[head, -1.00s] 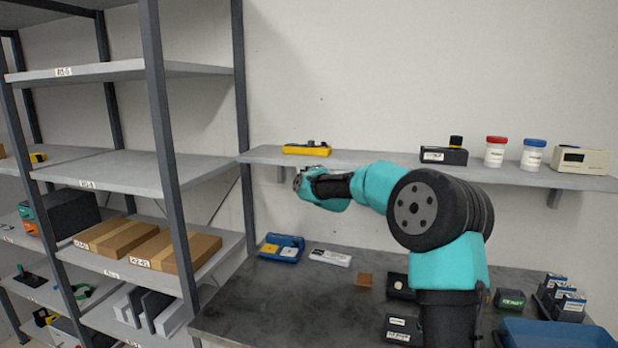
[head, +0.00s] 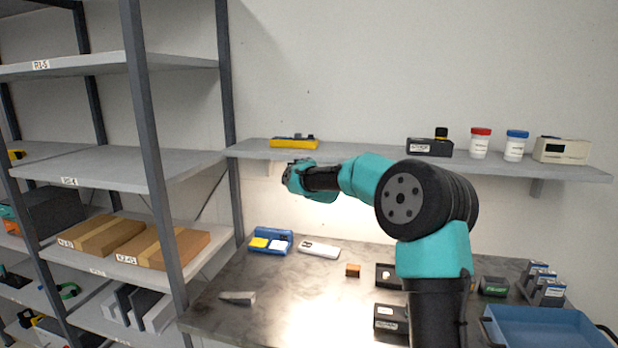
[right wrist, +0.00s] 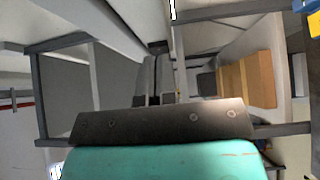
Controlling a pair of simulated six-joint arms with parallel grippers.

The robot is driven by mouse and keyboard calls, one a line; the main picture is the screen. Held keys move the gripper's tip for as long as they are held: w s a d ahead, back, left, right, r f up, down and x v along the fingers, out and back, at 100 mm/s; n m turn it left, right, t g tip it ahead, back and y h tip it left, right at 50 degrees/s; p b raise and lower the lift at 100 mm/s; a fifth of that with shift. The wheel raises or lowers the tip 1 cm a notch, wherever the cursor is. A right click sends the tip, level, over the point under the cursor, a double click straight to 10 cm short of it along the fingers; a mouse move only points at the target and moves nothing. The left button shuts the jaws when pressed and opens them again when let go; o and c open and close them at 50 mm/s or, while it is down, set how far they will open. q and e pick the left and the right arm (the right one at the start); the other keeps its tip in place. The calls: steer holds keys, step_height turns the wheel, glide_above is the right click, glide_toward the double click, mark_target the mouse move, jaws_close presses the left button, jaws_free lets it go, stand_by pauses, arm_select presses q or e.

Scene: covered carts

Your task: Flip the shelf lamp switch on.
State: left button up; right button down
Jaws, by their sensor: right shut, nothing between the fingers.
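The wall shelf (head: 380,157) runs along the back wall. A bright glow lies on the wall under it and on the workbench (head: 330,290), so the shelf lamp looks lit. The lamp itself and its switch cannot be made out; my arm covers part of the space below the shelf. My right gripper (head: 287,177) is just under the shelf's front edge, toward its left end. In the right wrist view its fingers (right wrist: 157,82) are together with nothing between them. My left gripper is in neither view.
A yellow case (head: 293,143) sits on the shelf just above my right gripper. Red-lidded (head: 480,145) and blue-lidded (head: 515,148) jars stand farther right. A rack (head: 145,130) stands close on the left. A blue bin (head: 545,328) is at the bench's right.

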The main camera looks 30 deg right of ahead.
steer(key=s+a, duration=0.1)
steer(key=s, duration=1.1)
steer(key=shift+s, duration=0.2)
steer(key=shift+a, duration=0.15)
